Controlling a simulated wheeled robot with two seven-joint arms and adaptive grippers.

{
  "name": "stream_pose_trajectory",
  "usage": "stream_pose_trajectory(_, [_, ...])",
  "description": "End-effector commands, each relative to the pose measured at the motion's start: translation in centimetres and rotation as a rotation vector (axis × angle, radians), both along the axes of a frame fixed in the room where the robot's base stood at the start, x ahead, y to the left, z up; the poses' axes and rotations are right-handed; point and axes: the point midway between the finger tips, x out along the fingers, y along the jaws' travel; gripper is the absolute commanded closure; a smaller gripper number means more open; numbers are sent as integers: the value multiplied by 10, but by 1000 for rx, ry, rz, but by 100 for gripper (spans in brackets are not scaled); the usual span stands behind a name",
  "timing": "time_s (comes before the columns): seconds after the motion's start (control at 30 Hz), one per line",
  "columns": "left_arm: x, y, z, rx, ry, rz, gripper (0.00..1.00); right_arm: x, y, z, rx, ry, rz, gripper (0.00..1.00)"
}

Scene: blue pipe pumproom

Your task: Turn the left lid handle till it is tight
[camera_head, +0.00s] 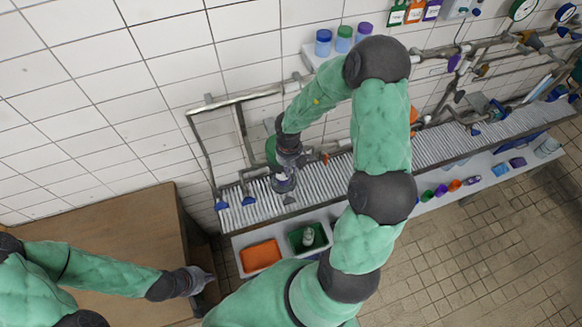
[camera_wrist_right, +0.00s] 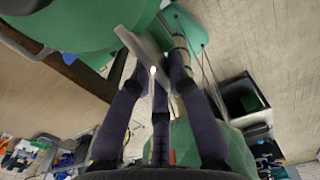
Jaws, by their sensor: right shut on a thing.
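My right gripper (camera_head: 285,172) reaches down over the slatted grey channel, beside a green rounded body (camera_head: 271,150) that it partly hides. In the right wrist view my right gripper (camera_wrist_right: 157,62) has its dark fingers closed around a flat grey bar, which looks like the lid handle (camera_wrist_right: 136,42). A large green surface (camera_wrist_right: 70,22) lies next to the bar at the upper left. In the head view the handle is hidden by my gripper and wrist. My left gripper (camera_head: 200,280) is low at the left, beside the brown box; its fingers are too small to read.
The slatted channel (camera_head: 435,148) runs along the tiled wall, with grey pipes and blue valve handles (camera_head: 221,205) around it. An orange tray (camera_head: 260,256) and a green tray (camera_head: 296,239) sit in front. A large brown box (camera_head: 110,235) stands at the left.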

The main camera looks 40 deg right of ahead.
Motion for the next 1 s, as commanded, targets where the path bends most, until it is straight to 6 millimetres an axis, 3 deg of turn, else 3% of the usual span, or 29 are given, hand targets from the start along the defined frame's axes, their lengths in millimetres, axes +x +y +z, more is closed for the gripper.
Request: stream_pose_trajectory(1.0, [0, 0, 0, 0, 0, 0, 100, 19, 10, 1, 1, -4, -951, 100])
